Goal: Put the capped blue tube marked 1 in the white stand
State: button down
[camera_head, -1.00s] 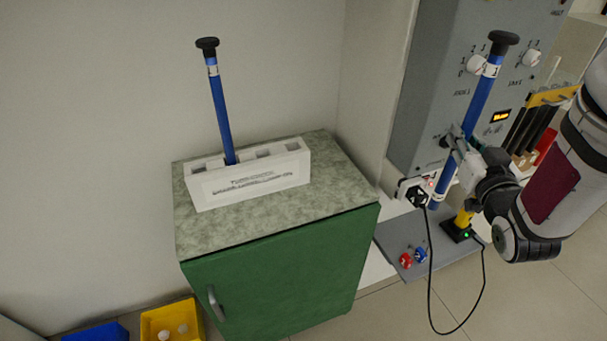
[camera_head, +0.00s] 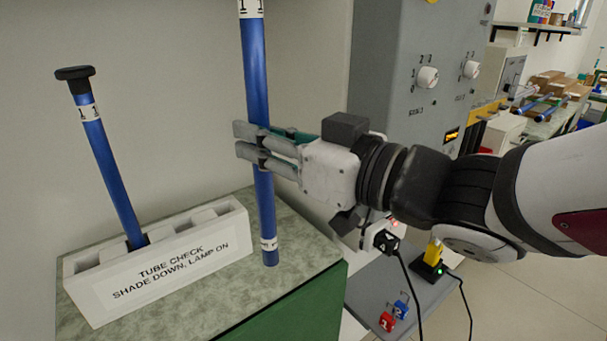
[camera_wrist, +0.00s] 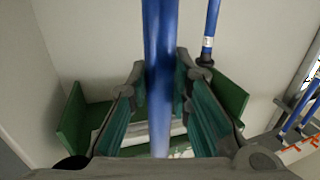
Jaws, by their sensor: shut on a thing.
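My gripper (camera_head: 250,145) is shut around the middle of an upright blue tube (camera_head: 256,85), which also shows in the wrist view (camera_wrist: 160,60). A white band marked 1 is near its top and another band near its bottom. Its top end is cut off now; the earlier head view shows a black cap there. Its lower end appears over the green counter, just right of the white stand (camera_head: 240,238); I cannot tell whether it touches. The stand has several slots. A second blue tube marked 1 (camera_head: 108,165), with a black cap, stands tilted in a left slot.
The stand sits on a mottled green counter top (camera_head: 300,255). A grey panel with knobs (camera_head: 395,120) rises at right. Below it, a grey shelf (camera_head: 370,290) holds red and blue tags and a yellow item (camera_head: 433,252) with cables. A wall closes the back.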

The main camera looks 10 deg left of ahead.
jog(key=w+a+b, duration=0.1)
jog(key=w+a, duration=1.1)
jog(key=a, duration=0.2)
notch_tip(320, 180, down, 12)
jog(key=b, duration=0.1)
jog(key=shift+w+a+r+b, duration=0.15)
jog(key=shift+r+b, duration=0.1)
jog(key=shift+b, duration=0.15)
jog(key=shift+f, duration=0.15)
jog(key=c, duration=1.5)
grip_release()
jog(key=shift+o, duration=0.2)
jog(key=v, duration=1.2)
